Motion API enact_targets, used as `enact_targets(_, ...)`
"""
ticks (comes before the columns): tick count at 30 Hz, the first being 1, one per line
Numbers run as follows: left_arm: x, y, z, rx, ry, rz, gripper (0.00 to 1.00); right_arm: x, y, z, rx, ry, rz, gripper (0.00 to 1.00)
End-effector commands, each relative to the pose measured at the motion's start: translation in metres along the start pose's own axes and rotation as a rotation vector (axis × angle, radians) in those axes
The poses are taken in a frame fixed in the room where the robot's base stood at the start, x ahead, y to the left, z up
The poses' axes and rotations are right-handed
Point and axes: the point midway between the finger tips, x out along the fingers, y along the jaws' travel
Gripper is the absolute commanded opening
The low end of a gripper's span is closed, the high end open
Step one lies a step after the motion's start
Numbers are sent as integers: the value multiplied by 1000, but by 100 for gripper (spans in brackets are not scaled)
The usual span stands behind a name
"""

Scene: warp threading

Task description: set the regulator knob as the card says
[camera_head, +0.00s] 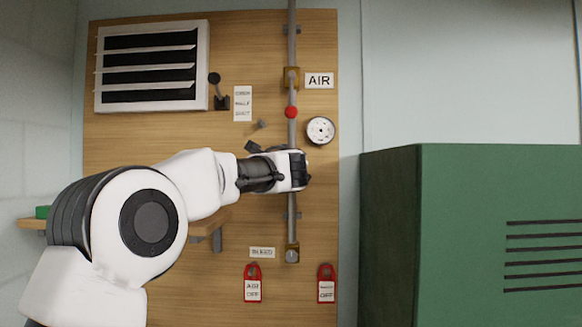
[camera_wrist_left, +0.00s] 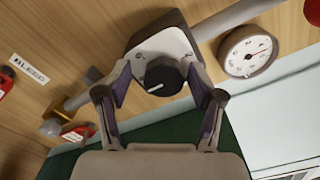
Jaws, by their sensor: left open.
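The regulator knob (camera_wrist_left: 163,75) is black and round with a white pointer line that points left in the left wrist view. It sits on a pale regulator body (camera_wrist_left: 168,42) with small dark scale digits, partly hidden. My left gripper (camera_wrist_left: 160,88) is open, its two fingers on either side of the knob; I cannot tell whether they touch it. In the head view my left gripper (camera_head: 299,170) is at the vertical pipe and hides the regulator. I cannot pick out a card giving the knob setting. My right gripper is not in view.
A round gauge (camera_head: 320,130) is on the board close to my gripper. The pipe (camera_head: 292,60) carries a red ball (camera_head: 291,112). Red tags (camera_head: 253,284) hang below. A green cabinet (camera_head: 480,230) stands at the right. A louvred vent (camera_head: 152,66) is upper left.

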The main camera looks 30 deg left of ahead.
Motion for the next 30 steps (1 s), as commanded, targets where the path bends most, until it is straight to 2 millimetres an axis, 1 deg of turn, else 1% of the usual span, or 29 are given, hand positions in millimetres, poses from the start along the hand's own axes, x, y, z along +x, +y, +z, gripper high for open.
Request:
enact_targets(1,0,0,0,0,0,-1,62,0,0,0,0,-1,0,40)
enact_targets(2,0,-1,0,0,0,-1,51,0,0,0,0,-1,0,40)
enact_targets(3,-1,-1,0,0,0,-1,37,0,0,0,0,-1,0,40)
enact_targets(6,-1,-1,0,0,0,-2,5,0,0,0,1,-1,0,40)
enact_targets(20,-1,-2,2,-20,-2,-5,4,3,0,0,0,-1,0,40)
enact_targets(26,-1,-2,1,-95,-3,-7,5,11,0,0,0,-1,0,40)
enact_targets(30,-2,-1,1,-185,-3,-8,5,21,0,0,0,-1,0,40)
